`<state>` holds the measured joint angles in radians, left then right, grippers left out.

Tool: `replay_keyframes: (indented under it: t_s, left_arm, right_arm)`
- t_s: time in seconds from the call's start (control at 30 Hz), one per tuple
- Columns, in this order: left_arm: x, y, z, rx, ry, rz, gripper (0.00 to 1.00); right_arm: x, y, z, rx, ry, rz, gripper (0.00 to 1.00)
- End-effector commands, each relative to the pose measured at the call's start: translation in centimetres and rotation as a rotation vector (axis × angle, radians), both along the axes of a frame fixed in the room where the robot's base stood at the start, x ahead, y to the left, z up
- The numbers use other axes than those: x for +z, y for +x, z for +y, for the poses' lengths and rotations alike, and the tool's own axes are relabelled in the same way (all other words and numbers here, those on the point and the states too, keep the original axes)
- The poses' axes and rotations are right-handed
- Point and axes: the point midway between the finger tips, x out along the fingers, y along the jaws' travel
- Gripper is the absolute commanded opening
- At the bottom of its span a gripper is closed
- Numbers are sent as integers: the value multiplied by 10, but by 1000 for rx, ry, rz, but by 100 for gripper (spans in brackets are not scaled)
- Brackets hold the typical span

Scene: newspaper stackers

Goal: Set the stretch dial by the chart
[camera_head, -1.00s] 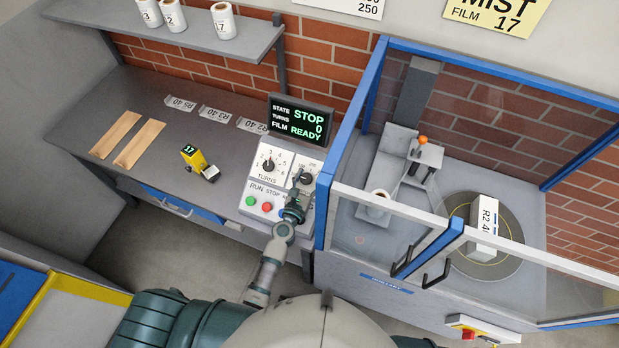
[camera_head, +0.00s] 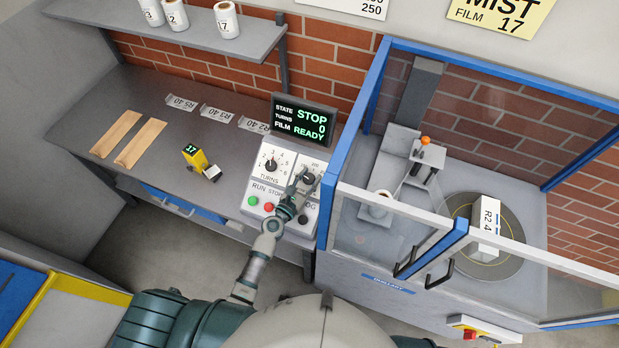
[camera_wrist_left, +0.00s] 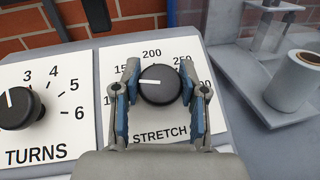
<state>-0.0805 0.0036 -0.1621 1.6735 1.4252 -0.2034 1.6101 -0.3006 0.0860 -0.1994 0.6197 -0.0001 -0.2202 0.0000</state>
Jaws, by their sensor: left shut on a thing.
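The black stretch dial (camera_wrist_left: 160,85) sits on the white panel marked STRETCH, with numbers around it. Its white pointer line points left, close to the partly hidden 150 side. My left gripper (camera_wrist_left: 160,100) is shut on the dial, one blue-padded finger on each side. The fingers cover parts of the scale. In the head view my left gripper (camera_head: 301,186) is at the dial (camera_head: 308,179) on the control box. A white chart (camera_head: 345,6) on the wall is cut off by the top edge; only 250 reads clearly. My right gripper is not in view.
The turns dial (camera_head: 271,165) is just left, above green and red buttons. The display (camera_head: 305,121) reads STOP, 0, READY. A blue-framed enclosure (camera_head: 326,205) stands close on the right. A yellow device (camera_head: 195,158) is on the bench. A yellow sign (camera_head: 497,15) reads FILM 17.

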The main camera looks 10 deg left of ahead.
Motion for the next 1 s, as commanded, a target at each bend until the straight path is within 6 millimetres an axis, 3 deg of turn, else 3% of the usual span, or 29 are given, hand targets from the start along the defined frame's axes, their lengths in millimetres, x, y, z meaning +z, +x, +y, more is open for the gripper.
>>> replay_keyframes:
  t_s: [1.0]
  left_arm:
    - [-3, 0, 1, -827, 474, -85, 7]
  right_arm:
    - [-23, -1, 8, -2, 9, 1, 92]
